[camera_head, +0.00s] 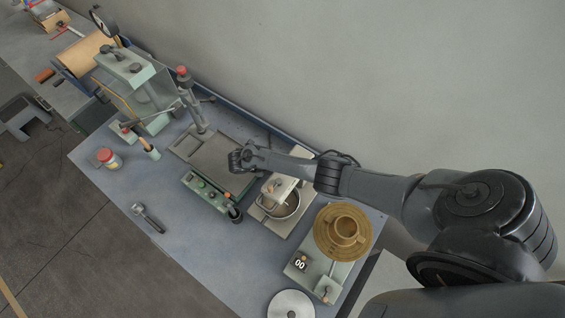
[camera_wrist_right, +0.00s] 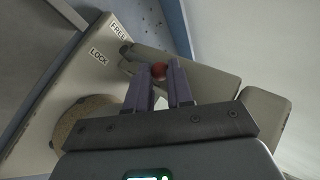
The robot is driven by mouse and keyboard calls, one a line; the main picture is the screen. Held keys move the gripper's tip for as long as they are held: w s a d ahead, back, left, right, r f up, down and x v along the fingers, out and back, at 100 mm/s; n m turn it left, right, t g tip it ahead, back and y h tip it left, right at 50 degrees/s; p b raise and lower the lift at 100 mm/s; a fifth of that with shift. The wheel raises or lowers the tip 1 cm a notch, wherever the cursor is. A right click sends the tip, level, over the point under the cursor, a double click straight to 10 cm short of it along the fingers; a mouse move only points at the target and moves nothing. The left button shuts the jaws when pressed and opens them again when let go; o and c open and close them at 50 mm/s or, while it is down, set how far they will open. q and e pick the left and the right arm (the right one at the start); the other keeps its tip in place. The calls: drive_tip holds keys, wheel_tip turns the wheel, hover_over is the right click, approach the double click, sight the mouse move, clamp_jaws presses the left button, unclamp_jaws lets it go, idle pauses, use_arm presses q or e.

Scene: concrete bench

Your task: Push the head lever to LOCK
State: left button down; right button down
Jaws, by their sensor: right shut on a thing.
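The red-brown knob of the head lever (camera_wrist_right: 158,71) shows between my right gripper's fingertips (camera_wrist_right: 158,82) in the right wrist view. The fingers are shut on it. The pale machine head (camera_wrist_right: 72,82) beside it carries the labels FREE (camera_wrist_right: 118,31) and LOCK (camera_wrist_right: 98,57); most of the lever's shaft is hidden, and I cannot tell exactly which label it points at. In the head view, my right arm reaches in from the right over the mixer (camera_head: 283,187), with its metal bowl (camera_head: 288,207) below. The fingertips are hard to make out there. My left gripper is not in view.
A green control box (camera_head: 205,192) stands left of the mixer. A green press stands at the back left.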

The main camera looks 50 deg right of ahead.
drive_tip(key=shift+a, duration=0.1)
idle(0.3)
drive_tip(key=c, duration=1)
unclamp_jaws()
drive_tip(key=shift+w+r, duration=0.1)
drive_tip(key=v, duration=1)
drive_tip(key=shift+w+a+r, duration=0.1)
drive_tip(key=shift+a+r, duration=0.05)
drive_tip(key=shift+a, duration=0.15)
